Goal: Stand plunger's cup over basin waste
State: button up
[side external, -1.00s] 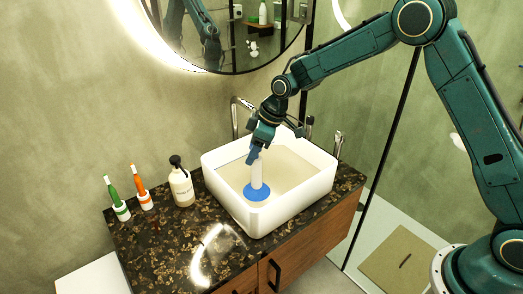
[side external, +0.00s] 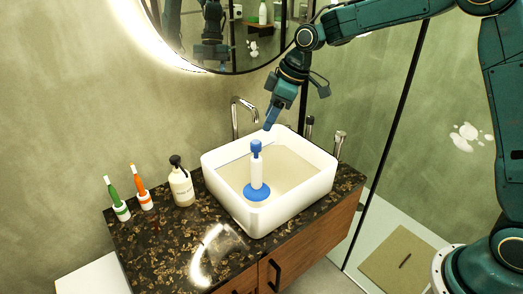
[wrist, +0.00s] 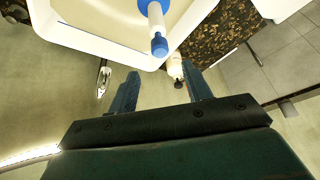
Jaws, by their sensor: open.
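The plunger (side external: 256,170) stands upright in the white basin (side external: 216,176), its blue cup down on the basin floor and its white handle with a blue top pointing up. The cup covers the floor beneath it, so the waste is hidden and I cannot tell if the cup is exactly over it. In the wrist view the plunger (wrist: 155,22) shows with its blue top toward me. My gripper (side external: 268,128) is above the basin's back edge, apart from the plunger. In the wrist view its two fingers (wrist: 162,80) are spread with nothing between them.
A tap (side external: 236,115) stands behind the basin, with another chrome fitting (side external: 340,143) at its right. A soap bottle (side external: 181,185) and two toothbrushes in holders (side external: 122,209) (side external: 145,200) stand on the dark counter (side external: 160,245). A round mirror (side external: 215,40) hangs above.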

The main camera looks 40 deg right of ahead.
jog(key=shift+s+r, duration=0.1)
jog(key=shift+r, duration=0.1)
dwell(0.5)
jog(key=s+d+r+m+t+h, duration=0.1)
jog(key=s+d+r+m, duration=0.1)
jog(key=s+r, duration=0.45)
jog(key=s+d+r+m+h, duration=0.1)
jog(key=s+d+r+m, duration=0.15)
jog(key=s, duration=0.65)
jog(key=s+d+m, duration=0.1)
jog(key=s+m, duration=0.1)
jog(key=s, duration=0.7)
jog(key=s+d+m+t+h, duration=0.1)
jog(key=s+m, duration=0.1)
jog(key=s, duration=0.8)
jog(key=shift+s+d+f, duration=0.15)
jog(key=shift+d+f, duration=0.25)
jog(key=shift+f, duration=0.05)
